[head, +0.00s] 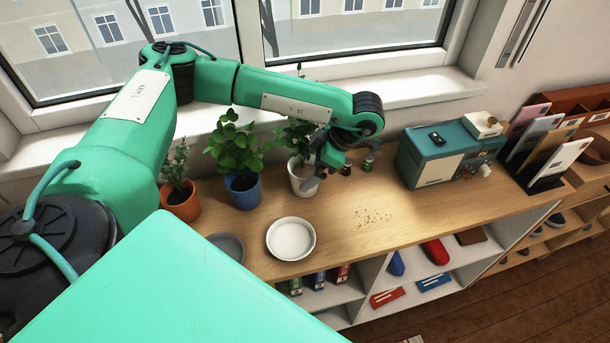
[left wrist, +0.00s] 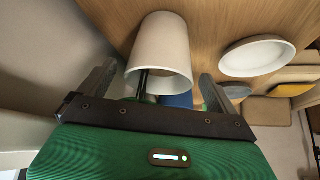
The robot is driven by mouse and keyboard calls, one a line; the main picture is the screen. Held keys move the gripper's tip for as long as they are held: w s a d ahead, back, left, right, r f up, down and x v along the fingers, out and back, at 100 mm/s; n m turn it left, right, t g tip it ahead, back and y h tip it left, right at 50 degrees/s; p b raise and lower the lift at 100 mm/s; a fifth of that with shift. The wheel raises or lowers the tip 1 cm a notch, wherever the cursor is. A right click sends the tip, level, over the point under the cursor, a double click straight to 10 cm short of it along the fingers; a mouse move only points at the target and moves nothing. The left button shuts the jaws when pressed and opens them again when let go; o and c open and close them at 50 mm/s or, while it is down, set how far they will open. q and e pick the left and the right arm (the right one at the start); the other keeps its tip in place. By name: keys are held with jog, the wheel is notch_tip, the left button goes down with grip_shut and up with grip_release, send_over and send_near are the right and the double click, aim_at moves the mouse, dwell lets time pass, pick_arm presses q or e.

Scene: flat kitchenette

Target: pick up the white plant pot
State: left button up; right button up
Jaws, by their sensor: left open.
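The white plant pot (head: 299,177) stands upright on the wooden counter, with a leafy green plant (head: 297,135) in it. My left gripper (head: 328,174) is at the pot's right side in the head view, with its fingers around pot height. In the left wrist view, the white pot (left wrist: 160,48) appears between the two spread fingers of my left gripper (left wrist: 160,72). Gaps show on both sides, and the fingers do not appear to grip it. My forearm hides part of the plant. My right gripper is not in view.
A blue pot (head: 243,191) and an orange pot (head: 181,203) with plants stand left of the white pot. Small jars (head: 368,163) stand to its right. A white dish (head: 291,239) and grey dish (head: 229,246) lie in front. A teal box (head: 440,155) is farther right.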

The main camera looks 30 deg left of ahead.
aim_at(304, 172)
pick_arm(q)
jog(key=shift+p+x, duration=0.3)
jog(key=shift+x, duration=0.95)
jog(key=shift+a+f, duration=0.15)
jog(key=shift+f, duration=0.25)
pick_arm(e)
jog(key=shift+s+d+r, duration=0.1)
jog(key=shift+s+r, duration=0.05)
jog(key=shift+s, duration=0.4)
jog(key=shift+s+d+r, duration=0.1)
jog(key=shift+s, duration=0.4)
pick_arm(q)
jog(key=shift+c, duration=0.2)
jog(key=c, duration=1.2)
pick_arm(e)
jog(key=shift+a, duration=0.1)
pick_arm(q)
jog(key=shift+r, duration=0.1)
